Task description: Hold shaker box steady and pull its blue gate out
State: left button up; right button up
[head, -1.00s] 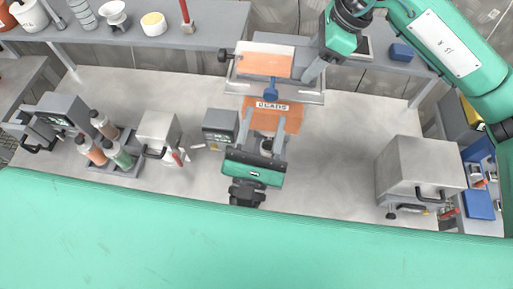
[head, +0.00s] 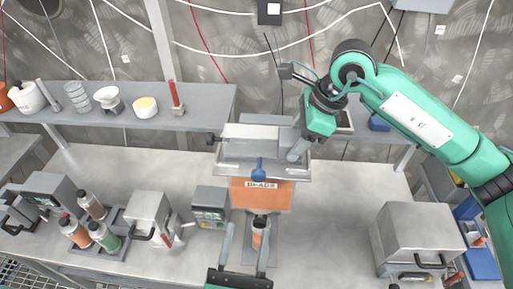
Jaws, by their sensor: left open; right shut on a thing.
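The shaker box (head: 236,148) is grey, with an orange front panel marked "BEADS" (head: 262,196) below it. The blue gate (head: 258,171) shows as a blue knob at the middle of the box's front. My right gripper (head: 299,148) is shut on the right side of the shaker box; its fingertips are partly hidden. My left gripper (head: 246,236) is open, low in the view in front of the box. Its two grey fingers are apart and do not touch the gate. A small orange bottle (head: 257,238) shows between them, under the panel.
Grey machines (head: 209,206) and several bottles (head: 77,232) stand at the left. A steel box with a black handle (head: 418,238) stands at the right. A raised shelf (head: 130,130) with jars runs behind. The bench between the shaker and the steel box is clear.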

jog(key=o, duration=1.2)
jog(key=shift+c, duration=0.2)
